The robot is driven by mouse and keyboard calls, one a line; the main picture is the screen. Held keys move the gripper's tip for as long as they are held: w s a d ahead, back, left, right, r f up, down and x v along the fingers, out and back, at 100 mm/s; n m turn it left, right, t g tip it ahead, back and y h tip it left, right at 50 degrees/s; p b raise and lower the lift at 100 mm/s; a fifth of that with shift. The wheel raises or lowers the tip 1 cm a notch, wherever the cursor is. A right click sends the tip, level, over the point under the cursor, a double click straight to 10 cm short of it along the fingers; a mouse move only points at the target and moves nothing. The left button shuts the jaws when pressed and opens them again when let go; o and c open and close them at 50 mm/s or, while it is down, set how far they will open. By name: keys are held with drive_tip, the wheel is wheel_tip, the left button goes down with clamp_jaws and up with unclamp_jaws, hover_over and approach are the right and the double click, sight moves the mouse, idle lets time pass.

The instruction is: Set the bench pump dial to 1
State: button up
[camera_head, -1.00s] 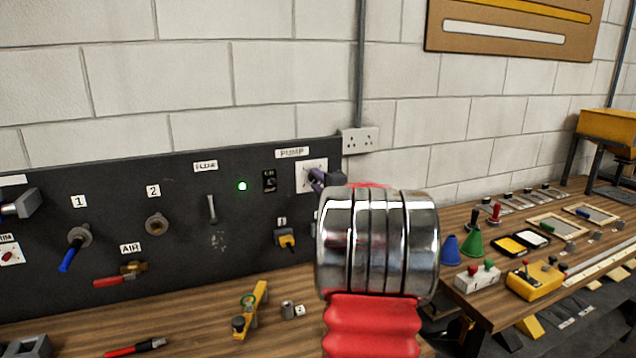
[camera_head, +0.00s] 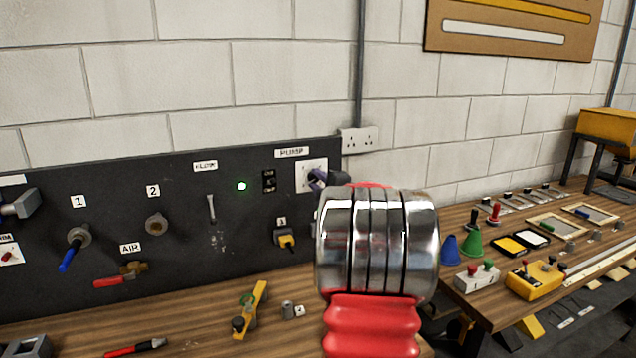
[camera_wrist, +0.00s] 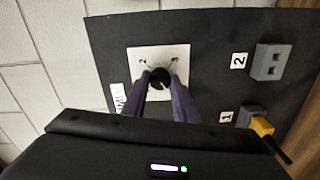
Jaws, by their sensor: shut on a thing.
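The pump dial (camera_wrist: 160,77) is a round black knob on a white square plate (camera_wrist: 141,58) with dark numbers, seen sideways in the wrist view. A 2 and what looks like a 3 show on the plate; the knob's pointer and any 1 cannot be made out. My gripper (camera_wrist: 160,82) has its purple fingers shut on the knob from both sides. In the head view the plate (camera_head: 305,176) sits under the PUMP label (camera_head: 292,152); my arm and fingers hide most of the knob.
Beside the plate are a black rocker switch (camera_head: 269,181), a green light (camera_head: 241,186) and a yellow plug (camera_head: 287,241) in socket 1. A grey socket (camera_wrist: 270,62) is marked 2.

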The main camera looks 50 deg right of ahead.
drive_tip(key=m, duration=0.4)
drive_tip(key=shift+f, duration=0.25)
drive_tip(key=m, duration=0.7)
drive_tip(key=shift+m, duration=0.3)
drive_tip(key=shift+f+m, duration=0.1)
drive_tip(key=shift+m, duration=1.8)
drive_tip(key=o, duration=1.1)
drive_tip(key=shift+r, duration=0.2)
drive_tip(key=shift+c, duration=0.2)
